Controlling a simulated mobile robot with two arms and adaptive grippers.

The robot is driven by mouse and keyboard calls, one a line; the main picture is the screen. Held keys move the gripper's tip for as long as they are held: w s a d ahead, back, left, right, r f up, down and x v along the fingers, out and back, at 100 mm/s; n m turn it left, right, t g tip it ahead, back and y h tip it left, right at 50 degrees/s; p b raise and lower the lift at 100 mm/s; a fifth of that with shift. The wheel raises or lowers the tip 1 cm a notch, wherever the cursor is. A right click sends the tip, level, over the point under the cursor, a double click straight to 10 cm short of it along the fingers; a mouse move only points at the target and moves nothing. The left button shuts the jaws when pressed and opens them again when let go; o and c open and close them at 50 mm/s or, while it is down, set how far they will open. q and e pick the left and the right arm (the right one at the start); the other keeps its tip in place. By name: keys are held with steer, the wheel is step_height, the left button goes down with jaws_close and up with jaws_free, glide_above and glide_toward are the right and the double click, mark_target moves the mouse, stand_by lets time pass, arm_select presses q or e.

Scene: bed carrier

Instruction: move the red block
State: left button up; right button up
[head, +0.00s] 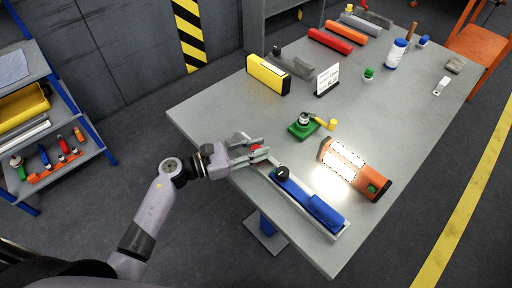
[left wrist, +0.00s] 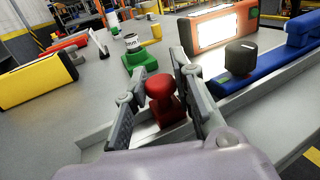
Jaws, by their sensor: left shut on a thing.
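The red block (left wrist: 166,104) has a rounded red knob on top and stands upright in the left wrist view. In the head view only a little of the red block (head: 256,147) shows between the fingers. My left gripper (head: 263,148) is shut on it, with one finger on each side. My right gripper is not in view.
A blue block (head: 324,213) with a black knob lies farther along the channel. An orange lamp (head: 380,187) and a green block (head: 301,131) stand nearby. A yellow block (head: 268,77) and a sign (head: 328,79) stand farther back. The table's middle is mostly clear.

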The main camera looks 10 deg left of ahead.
arm_select(q)
jaws_close()
steer(key=d, duration=0.1)
steer(key=s+d, duration=0.2)
steer(key=shift+s+d, duration=0.25)
steer(key=shift+d, duration=0.1)
steer(key=shift+a, duration=0.1)
steer(key=o, duration=0.8)
jaws_free()
steer(key=shift+w+a, duration=0.1)
steer(key=shift+a, duration=0.05)
steer(key=shift+o, duration=1)
